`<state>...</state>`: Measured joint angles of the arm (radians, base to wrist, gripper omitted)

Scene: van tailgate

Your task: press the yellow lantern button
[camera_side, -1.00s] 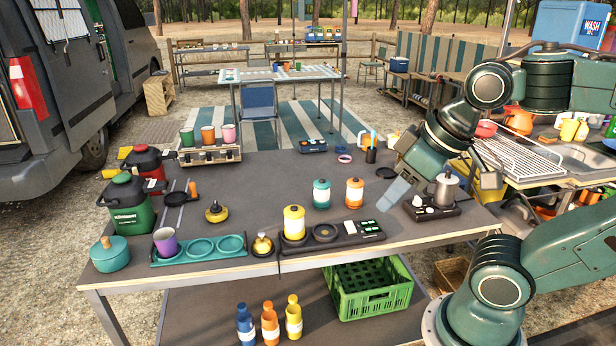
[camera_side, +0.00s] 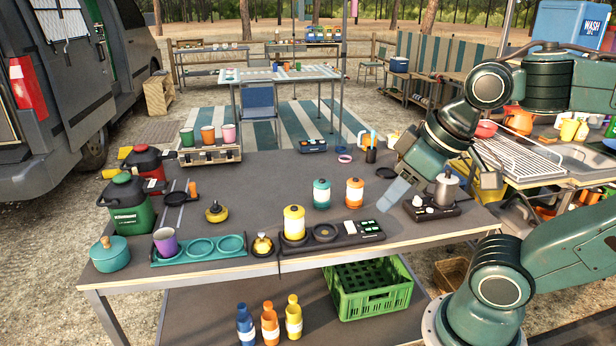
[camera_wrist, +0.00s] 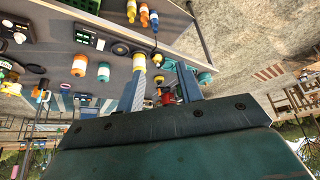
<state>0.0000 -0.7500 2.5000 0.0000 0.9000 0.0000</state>
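The yellow lantern (camera_side: 294,223) stands upright at the left end of a black dock (camera_side: 325,236) near the table's front edge. It also shows in the wrist view (camera_wrist: 139,62), partly behind a fingertip. A panel (camera_side: 367,228) with small pale and green marks is at the dock's right end; I cannot make out a separate yellow button. My gripper (camera_side: 396,194) is above the table, right of the dock and apart from the lantern. In the wrist view its two fingers (camera_wrist: 160,69) stand apart with nothing held between them.
A teal lantern (camera_side: 321,194) and an orange lantern (camera_side: 354,193) stand behind the dock. A small stove with a pot (camera_side: 446,190) is right of my gripper. A teal tray (camera_side: 225,246) with a purple cup (camera_side: 165,243) lies left. The table's middle back is fairly clear.

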